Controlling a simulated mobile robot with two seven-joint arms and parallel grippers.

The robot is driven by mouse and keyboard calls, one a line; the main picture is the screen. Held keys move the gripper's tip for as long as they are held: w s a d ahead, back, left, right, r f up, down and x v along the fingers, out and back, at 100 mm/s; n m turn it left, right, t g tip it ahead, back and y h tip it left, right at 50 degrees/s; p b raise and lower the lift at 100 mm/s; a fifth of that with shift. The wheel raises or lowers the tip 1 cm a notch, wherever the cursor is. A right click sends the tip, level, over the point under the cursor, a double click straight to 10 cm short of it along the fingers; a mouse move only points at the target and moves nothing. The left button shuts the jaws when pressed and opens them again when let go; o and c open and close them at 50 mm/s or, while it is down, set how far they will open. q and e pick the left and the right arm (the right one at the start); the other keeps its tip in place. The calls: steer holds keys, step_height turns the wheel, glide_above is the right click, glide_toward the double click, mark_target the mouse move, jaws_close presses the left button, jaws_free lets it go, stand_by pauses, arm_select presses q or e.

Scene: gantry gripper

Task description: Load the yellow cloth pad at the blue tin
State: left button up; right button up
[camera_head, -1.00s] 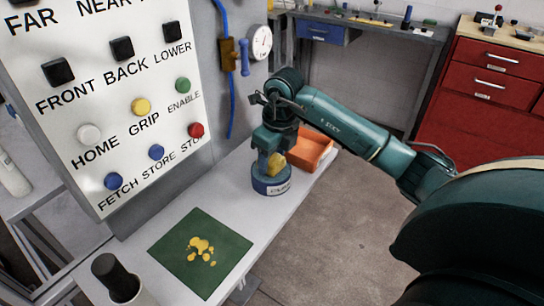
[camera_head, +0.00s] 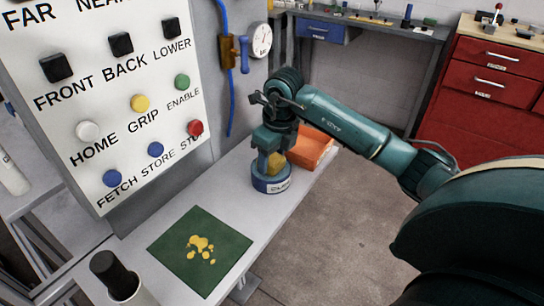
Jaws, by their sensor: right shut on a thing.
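The blue tin (camera_head: 271,184) stands on the grey bench, with lettering on its front. My right gripper (camera_head: 273,153) points down directly over the tin and is shut on the yellow cloth pad (camera_head: 276,163). The pad is at the mouth of the tin and partly hidden by the gripper's fingers. I cannot tell how far it reaches inside the tin. My left gripper is not in view.
An orange bin (camera_head: 312,146) stands just behind the tin. A green mat (camera_head: 200,251) with yellow blotches lies nearer on the bench (camera_head: 226,194). A dark-topped cylinder (camera_head: 113,275) is at front left. A button panel (camera_head: 107,100) rises at left.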

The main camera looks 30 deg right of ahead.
mark_target(272, 158)
stand_by(0.5)
steer(key=shift+r+p, duration=2.35)
steer(key=shift+r, duration=1.1)
